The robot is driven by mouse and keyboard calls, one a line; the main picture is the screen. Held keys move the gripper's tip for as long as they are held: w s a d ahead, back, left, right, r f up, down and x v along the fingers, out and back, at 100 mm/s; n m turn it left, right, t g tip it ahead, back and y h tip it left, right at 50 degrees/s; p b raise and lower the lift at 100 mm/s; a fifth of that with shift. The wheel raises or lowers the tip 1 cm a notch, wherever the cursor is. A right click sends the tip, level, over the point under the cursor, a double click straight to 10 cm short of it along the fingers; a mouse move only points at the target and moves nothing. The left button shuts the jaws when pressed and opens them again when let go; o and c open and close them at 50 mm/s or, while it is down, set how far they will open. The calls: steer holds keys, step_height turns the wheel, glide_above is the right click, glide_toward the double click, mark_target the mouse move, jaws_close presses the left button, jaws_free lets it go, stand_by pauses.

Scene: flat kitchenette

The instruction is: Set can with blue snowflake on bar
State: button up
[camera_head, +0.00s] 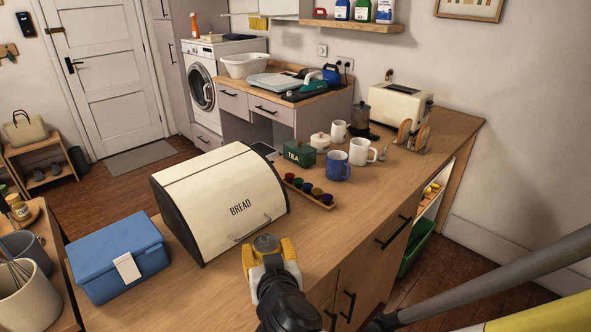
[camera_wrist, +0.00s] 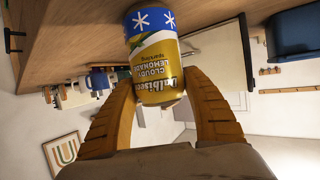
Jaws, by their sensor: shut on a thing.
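The can has a blue band with white snowflakes and a yellow body reading "cloudy lemonade"; it fills the upper middle of the wrist view (camera_wrist: 156,62), its lettering upside down. In the head view the grey top of the can (camera_head: 266,243) shows between the fingers. My gripper (camera_head: 267,248) is shut on the can, with one orange finger on each side in the wrist view (camera_wrist: 160,95). The wooden counter (camera_head: 222,290) lies below it, in front of the bread box. I cannot tell whether the can touches the wood.
The cream bread box (camera_head: 225,195) stands close behind the can. A blue box (camera_head: 115,255) is at left. A tray of small colored cups (camera_head: 310,192), mugs (camera_head: 338,165) and a toaster (camera_head: 395,105) stand farther back. Bare counter lies right of the can.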

steer(key=o, duration=1.4)
steer(key=shift+r, duration=0.15)
steer(key=p+v, duration=0.5)
steer(key=v, duration=0.7)
steer(key=w+d+m+g+h, duration=0.2)
steer(key=w+d+h, duration=0.2)
steer(key=d, duration=0.9)
steer(key=s+d+r+m+g, duration=0.1)
steer(key=s+d, duration=0.4)
steer(key=d, duration=0.8)
steer(key=r+g, duration=0.1)
steer(key=g, duration=0.1)
steer(key=shift+s+r+m+g, duration=0.2)
steer(key=shift+m+g, duration=0.1)
steer(key=shift+g, duration=0.1)
